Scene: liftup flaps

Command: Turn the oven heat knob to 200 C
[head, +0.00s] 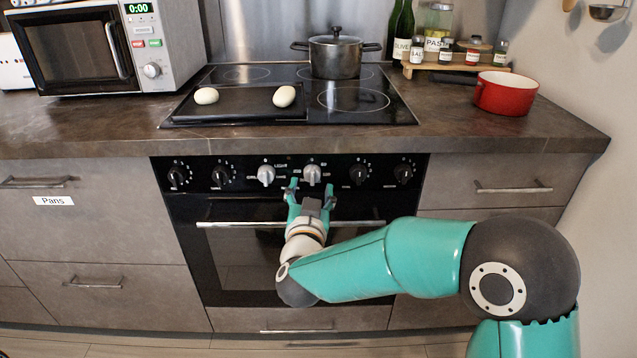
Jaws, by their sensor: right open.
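The oven (236,245) is set under the counter, with a black control panel (338,181) along its top. Two light grey knobs (266,175) sit in the middle of the panel, with black knobs on both sides. My right gripper (311,188) is open just below the right grey knob (312,174), its fingers pointing up at the panel. I cannot tell whether a finger touches that knob. The markings around the knobs are too small to read fully. My left gripper is out of view.
The oven handle (215,224) runs across below the panel, partly behind my right gripper. Above are the cooktop (400,112), a dark pot (336,56), a tray (240,101) with two pale buns, a red pot (505,93) and a microwave (75,50).

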